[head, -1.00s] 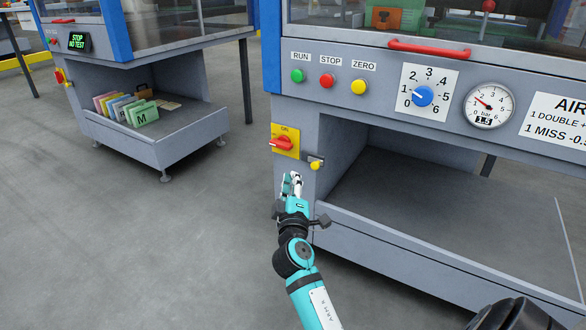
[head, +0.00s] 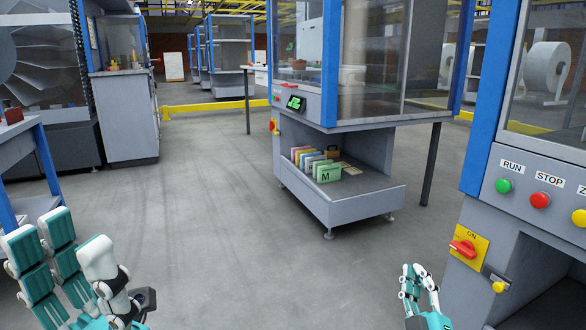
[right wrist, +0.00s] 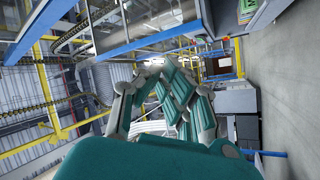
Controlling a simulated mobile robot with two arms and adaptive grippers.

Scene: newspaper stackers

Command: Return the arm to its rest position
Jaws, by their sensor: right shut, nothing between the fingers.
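My right gripper (head: 418,282) is at the lower right of the head view, beside the front left corner of the near machine (head: 520,90). Its fingers are curled together with nothing between them. In the right wrist view the curled fingers (right wrist: 165,95) are empty. My left gripper (head: 68,250) is at the lower left of the head view, with its white and teal fingers extended and apart, and nothing visible between them. Both arms are mostly out of the picture.
The near machine carries a red switch (head: 464,248) and a yellow knob (head: 498,286) close to my right gripper. Another machine (head: 340,205) with coloured folders (head: 328,173) stands further back. A blue-legged table (head: 18,150) is at the left edge. Grey floor lies clear between.

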